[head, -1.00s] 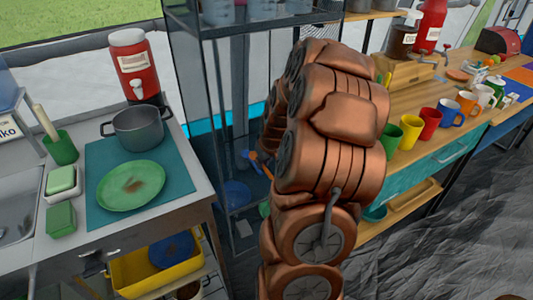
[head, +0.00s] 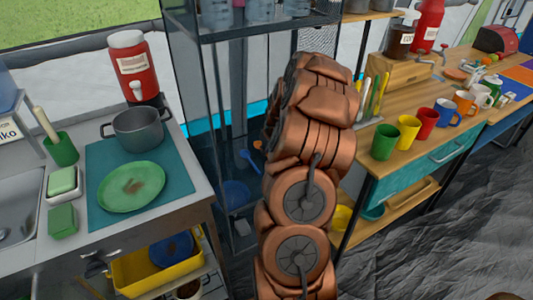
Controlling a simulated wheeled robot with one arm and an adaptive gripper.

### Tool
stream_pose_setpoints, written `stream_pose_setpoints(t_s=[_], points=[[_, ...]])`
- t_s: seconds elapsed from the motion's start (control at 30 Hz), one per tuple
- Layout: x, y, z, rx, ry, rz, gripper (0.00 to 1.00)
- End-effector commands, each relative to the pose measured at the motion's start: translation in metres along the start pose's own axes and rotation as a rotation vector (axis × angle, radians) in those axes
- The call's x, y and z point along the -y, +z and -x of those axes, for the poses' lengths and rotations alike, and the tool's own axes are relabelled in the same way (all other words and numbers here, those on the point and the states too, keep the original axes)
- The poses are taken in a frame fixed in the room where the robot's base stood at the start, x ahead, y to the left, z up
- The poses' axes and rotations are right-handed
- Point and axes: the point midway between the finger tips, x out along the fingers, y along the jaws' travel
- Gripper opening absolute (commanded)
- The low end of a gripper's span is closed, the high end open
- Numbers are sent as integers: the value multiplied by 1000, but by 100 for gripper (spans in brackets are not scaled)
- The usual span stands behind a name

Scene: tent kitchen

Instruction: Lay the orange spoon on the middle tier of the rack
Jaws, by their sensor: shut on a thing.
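The dark metal rack (head: 262,32) stands in the centre, between the left counter and the right table. Clear measuring cups stand on its upper shelf. Lower down, a blue utensil (head: 249,160) and a blue bowl (head: 236,192) show through its open front. A small orange patch (head: 257,145) shows beside the blue utensil at my arm's left edge; it may be part of the orange spoon, but too little shows to be sure. My copper-coloured arm reaches up in front of the rack's right part. It hides my gripper and much of the rack's inside.
The left counter holds a grey pot (head: 138,129), a green plate (head: 131,187) and a red drink dispenser (head: 133,65). A yellow bin (head: 150,270) sits below. The right table carries a green mug (head: 385,142) and other coloured mugs near its front edge. Open floor lies at lower right.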

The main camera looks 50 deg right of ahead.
Motion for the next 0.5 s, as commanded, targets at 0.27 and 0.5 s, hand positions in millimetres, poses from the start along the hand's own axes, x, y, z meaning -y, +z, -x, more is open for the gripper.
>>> stream_pose_setpoints(t_s=[0.27,0.5], points=[[0,8,-15,3,-2,0,0],[0,9,-18,2,-1,0,0]])
